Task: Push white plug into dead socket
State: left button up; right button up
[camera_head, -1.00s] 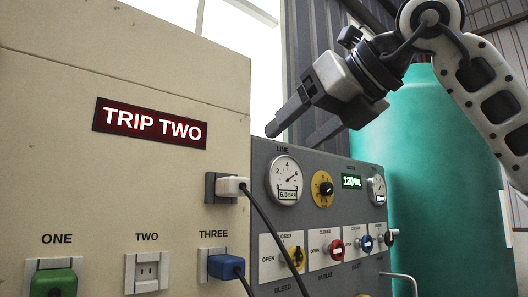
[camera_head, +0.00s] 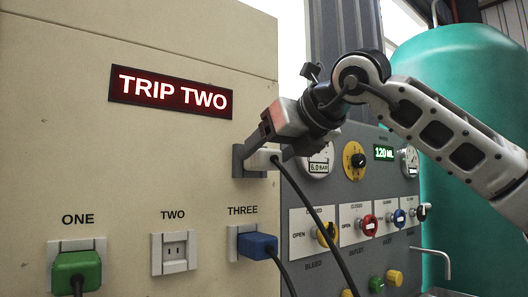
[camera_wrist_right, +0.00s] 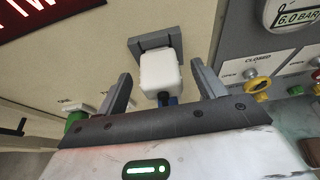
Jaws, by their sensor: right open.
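The white plug (camera_head: 262,159) sits in a dark grey holder or socket (camera_head: 238,161) on the beige panel, above the label THREE, with a black cord hanging down. My right gripper (camera_head: 262,138) is at the plug and open. In the right wrist view the white plug (camera_wrist_right: 160,74) lies ahead between the two spread fingers of the right gripper (camera_wrist_right: 165,88), with a gap on each side. Socket TWO (camera_head: 174,254) is an empty white outlet under a red TRIP TWO sign (camera_head: 171,91). My left gripper is not in view.
A green plug (camera_head: 76,270) fills socket ONE and a blue plug (camera_head: 257,245) fills THREE, below the white plug. To the right is a grey panel with gauges, a yellow dial (camera_head: 354,160) and valve knobs. A teal tank (camera_head: 470,90) stands behind.

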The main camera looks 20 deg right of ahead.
jog(key=shift+x, duration=1.2)
jog(key=c, duration=1.2)
